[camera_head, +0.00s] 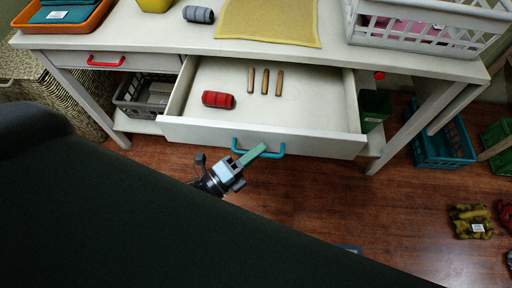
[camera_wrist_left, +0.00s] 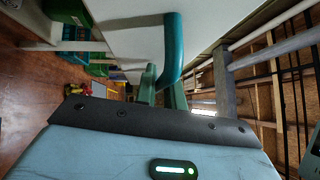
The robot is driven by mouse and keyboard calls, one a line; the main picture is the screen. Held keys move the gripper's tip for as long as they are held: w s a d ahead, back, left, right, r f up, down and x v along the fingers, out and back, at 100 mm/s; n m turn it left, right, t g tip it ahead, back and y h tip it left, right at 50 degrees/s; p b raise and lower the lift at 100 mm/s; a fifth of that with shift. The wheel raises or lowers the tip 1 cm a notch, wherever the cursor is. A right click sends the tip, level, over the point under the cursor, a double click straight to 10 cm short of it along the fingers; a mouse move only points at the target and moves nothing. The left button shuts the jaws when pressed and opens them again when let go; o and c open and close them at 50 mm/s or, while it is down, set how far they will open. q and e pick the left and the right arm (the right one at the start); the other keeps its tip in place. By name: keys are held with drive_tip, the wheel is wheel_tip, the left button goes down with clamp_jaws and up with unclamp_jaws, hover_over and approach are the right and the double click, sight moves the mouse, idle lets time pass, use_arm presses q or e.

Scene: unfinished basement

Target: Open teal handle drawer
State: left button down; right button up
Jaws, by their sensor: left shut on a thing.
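The drawer (camera_head: 300,85) with the teal handle (camera_head: 273,151) is pulled out from the white table in the head view. A red ribbed roll (camera_head: 218,100) and three short brown sticks (camera_head: 265,82) lie inside it. In the left wrist view the handle (camera_wrist_left: 174,45) runs down between the fingers (camera_wrist_left: 160,88). Part of the handle is hidden by the fingers. My right gripper is not in view.
A red-handled drawer (camera_head: 107,60) is shut at the left. A grey roll (camera_head: 198,14), yellow cloth (camera_head: 268,22) and white basket (camera_head: 425,30) are on the table (camera_head: 140,30). A teal crate (camera_head: 440,150) and clothes (camera_head: 472,221) are on the floor at right.

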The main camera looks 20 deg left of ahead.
use_arm(q)
drive_tip(key=c, duration=1.5)
unclamp_jaws()
drive_tip(key=shift+b+v, duration=0.5)
drive_tip(key=shift+v, duration=3.45)
